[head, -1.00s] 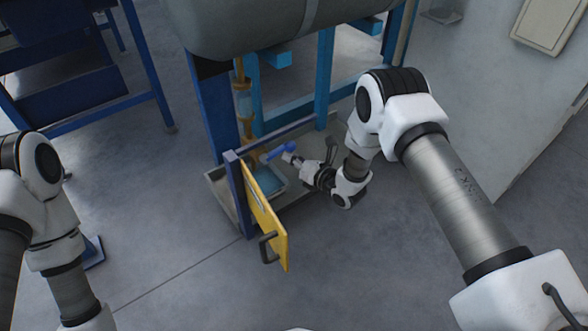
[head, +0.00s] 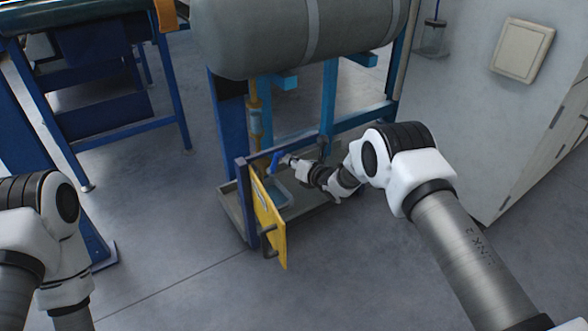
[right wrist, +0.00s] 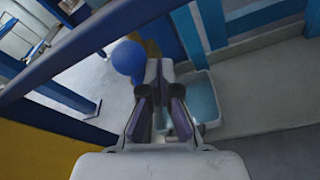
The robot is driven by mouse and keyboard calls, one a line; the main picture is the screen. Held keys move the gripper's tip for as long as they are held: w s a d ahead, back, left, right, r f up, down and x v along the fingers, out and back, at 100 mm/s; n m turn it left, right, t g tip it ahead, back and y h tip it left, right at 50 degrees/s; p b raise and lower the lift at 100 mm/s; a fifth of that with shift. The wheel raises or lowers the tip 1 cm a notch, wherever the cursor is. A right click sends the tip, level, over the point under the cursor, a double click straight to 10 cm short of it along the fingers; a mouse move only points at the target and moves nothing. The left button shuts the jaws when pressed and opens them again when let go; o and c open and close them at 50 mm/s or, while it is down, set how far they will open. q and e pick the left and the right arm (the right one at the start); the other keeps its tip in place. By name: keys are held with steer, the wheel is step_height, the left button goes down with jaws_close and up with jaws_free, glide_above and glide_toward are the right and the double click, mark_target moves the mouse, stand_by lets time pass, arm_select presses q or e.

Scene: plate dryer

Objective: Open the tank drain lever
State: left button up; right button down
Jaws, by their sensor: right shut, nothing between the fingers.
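The blue drain lever (head: 276,161) shows in the head view below the grey tank (head: 300,38), near the brass pipe and behind the blue gate post. Its rounded blue knob (right wrist: 128,57) shows in the right wrist view, just left of my fingertips. My right gripper (head: 290,161) is shut and empty, close to the lever's right side; I cannot tell whether it touches. The gripper (right wrist: 158,78) also shows in the right wrist view, fingertips together. My left arm shows at the left of the head view, but its gripper is out of frame.
A yellow panel (head: 267,222) with a dark handle stands in front of the lever. Blue frame rails surround the area. A pale cabinet (head: 465,110) stands at right; the front floor is clear.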

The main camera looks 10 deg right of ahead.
steer(key=shift+s+a+r+n+p, duration=0.2)
steer(key=shift+a+r+n+p, duration=0.15)
steer(key=shift+a+p, duration=0.15)
steer(key=shift+s+a+r+n+p, duration=0.15)
steer(key=shift+a+r+n+p, duration=0.15)
steer(key=shift+a, duration=0.2)
steer(key=shift+a, duration=0.1)
